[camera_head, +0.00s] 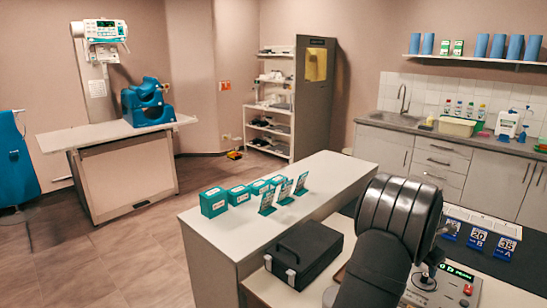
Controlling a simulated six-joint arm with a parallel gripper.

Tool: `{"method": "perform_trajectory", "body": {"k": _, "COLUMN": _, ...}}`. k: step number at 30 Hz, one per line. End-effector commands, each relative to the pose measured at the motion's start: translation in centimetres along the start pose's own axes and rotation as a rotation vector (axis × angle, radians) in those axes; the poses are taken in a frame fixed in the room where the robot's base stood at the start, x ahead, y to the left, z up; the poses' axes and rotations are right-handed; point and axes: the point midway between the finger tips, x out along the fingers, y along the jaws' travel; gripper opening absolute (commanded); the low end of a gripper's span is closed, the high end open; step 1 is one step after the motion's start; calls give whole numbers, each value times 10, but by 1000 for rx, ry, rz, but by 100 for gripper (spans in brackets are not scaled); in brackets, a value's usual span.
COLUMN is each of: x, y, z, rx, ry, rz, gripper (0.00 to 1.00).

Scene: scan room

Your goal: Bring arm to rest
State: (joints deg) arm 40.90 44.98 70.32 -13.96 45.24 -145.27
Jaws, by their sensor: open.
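My arm rises at the lower right of the head view as a thick dark grey link with a ribbed joint at its upper end. It stands in front of the near counter and hides part of it.
A black case (304,250) and a control panel (440,288) with a joystick flank my arm. Teal boxes (213,202) and upright cards (267,202) stand on the white counter (335,175). Blue number cards (478,240) are right. Floor (130,245) is clear at left.

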Motion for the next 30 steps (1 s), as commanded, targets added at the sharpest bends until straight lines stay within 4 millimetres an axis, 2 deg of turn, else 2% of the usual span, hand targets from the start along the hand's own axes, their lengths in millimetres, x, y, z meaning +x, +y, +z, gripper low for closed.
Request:
{"method": "perform_trajectory", "body": {"k": 3, "x": 25, "y": -1, "z": -1, "rx": 0, "ry": 3, "rz": -2, "gripper": 40}}
{"method": "perform_trajectory", "body": {"k": 8, "x": 47, "y": -1, "z": -1, "rx": 0, "ry": 0, "rz": -1, "gripper": 40}}
{"method": "perform_trajectory", "body": {"k": 10, "x": 33, "y": 0, "z": 5, "rx": 2, "ry": -4, "rz": 2, "gripper": 40}}
{"method": "perform_trajectory", "body": {"k": 16, "x": 20, "y": 0, "z": 10, "rx": 1, "ry": -1, "rz": 1, "gripper": 40}}
{"method": "perform_trajectory", "body": {"k": 30, "x": 22, "y": 0, "z": 8, "rx": 0, "ry": 1, "rz": 0, "gripper": 40}}
